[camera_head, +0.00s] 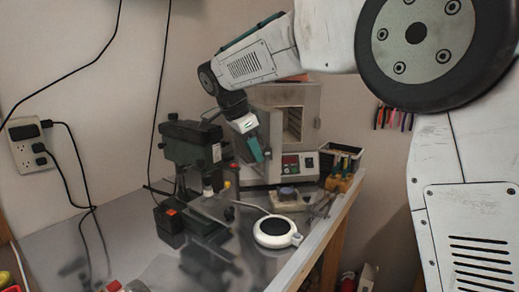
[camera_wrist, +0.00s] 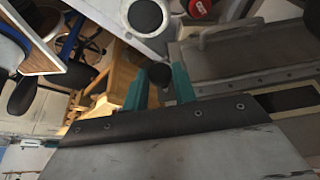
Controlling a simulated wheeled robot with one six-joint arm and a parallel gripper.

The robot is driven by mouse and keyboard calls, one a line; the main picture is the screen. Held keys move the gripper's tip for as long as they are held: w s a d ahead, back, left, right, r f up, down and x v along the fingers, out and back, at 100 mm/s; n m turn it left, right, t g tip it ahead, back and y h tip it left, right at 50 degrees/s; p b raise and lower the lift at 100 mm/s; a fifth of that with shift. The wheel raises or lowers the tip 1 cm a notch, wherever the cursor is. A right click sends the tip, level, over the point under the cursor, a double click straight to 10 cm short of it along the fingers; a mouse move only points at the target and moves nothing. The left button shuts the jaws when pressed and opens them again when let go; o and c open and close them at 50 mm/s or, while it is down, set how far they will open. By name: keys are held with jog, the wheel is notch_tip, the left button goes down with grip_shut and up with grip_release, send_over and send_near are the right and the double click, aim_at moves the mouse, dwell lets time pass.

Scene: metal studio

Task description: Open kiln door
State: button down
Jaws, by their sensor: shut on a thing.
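The kiln (camera_head: 311,105) is a grey metal box at the back of the bench in the head view. Its lit chamber shows at the front, and its door (camera_head: 272,123) stands swung out to the left, partly open. My gripper (camera_head: 255,150) is at the outer edge of the door, with teal fingers pointing down. In the wrist view, my gripper (camera_wrist: 158,84) has its teal fingers on either side of a black knob-like handle (camera_wrist: 158,72).
A green drill press (camera_head: 190,145) stands close left of my gripper. A white round plate device (camera_head: 272,232) sits in front on the metal bench. The kiln's control panel (camera_head: 300,165) is below the chamber. A black bin (camera_head: 341,158) stands right of the kiln.

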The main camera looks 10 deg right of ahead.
jog(key=shift+m+g, duration=0.3)
jog(key=shift+m, duration=0.4)
jog(key=shift+w+a, duration=0.2)
jog(key=shift+a, duration=1.8)
jog(key=c, duration=1.2)
grip_release()
jog(key=shift+o, duration=0.2)
jog(key=v, duration=0.7)
jog(key=shift+r, duration=0.35)
jog(key=shift+a, duration=0.15)
